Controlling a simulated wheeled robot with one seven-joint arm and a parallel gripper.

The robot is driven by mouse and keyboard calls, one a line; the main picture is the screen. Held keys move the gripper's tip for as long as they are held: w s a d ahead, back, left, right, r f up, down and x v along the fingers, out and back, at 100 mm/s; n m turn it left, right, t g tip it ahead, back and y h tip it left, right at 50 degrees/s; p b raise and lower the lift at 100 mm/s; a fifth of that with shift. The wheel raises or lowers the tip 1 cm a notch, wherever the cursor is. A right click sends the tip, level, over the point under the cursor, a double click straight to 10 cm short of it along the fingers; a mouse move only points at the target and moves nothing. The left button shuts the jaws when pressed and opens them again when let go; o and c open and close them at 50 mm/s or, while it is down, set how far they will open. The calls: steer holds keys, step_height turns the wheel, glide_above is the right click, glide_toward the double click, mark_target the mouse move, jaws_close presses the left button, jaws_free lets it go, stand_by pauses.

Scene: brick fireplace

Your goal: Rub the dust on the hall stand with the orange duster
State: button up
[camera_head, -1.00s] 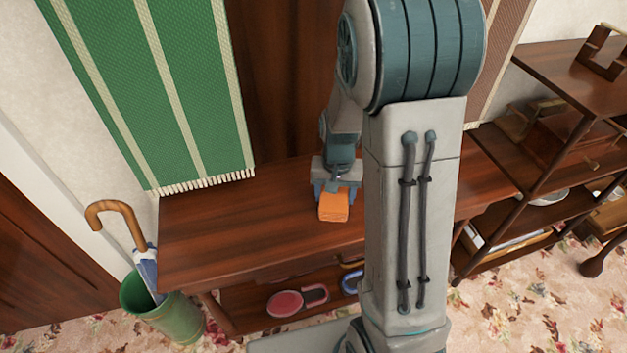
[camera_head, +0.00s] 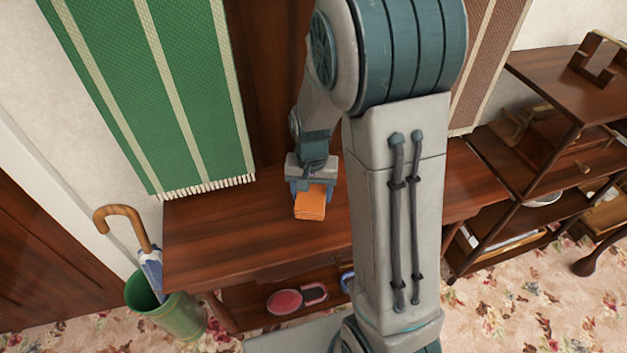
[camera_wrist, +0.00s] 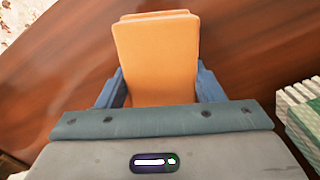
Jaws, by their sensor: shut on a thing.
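The hall stand (camera_head: 225,235) is a dark reddish-brown wooden piece with a flat top and a lower shelf. My gripper (camera_head: 311,188) is shut on the orange duster (camera_head: 310,204), a block-shaped thing held low over the top. In the wrist view the duster (camera_wrist: 157,52) sits between the two blue fingers of my gripper (camera_wrist: 160,88), with the brown wood around it. I cannot tell whether the duster touches the wood. No dust shows clearly on the visible top. My arm hides part of the stand's right side.
A green striped cloth (camera_head: 160,90) hangs behind the stand's left part. A green bin (camera_head: 170,310) with a wooden-handled umbrella (camera_head: 150,262) stands at left. A red oval thing (camera_head: 285,301) lies on the lower shelf. A wooden shelf unit (camera_head: 570,90) stands at right.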

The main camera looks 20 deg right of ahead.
steer(key=shift+r+p, duration=1.2)
steer(key=shift+r, duration=0.75)
steer(key=shift+s+f, duration=0.1)
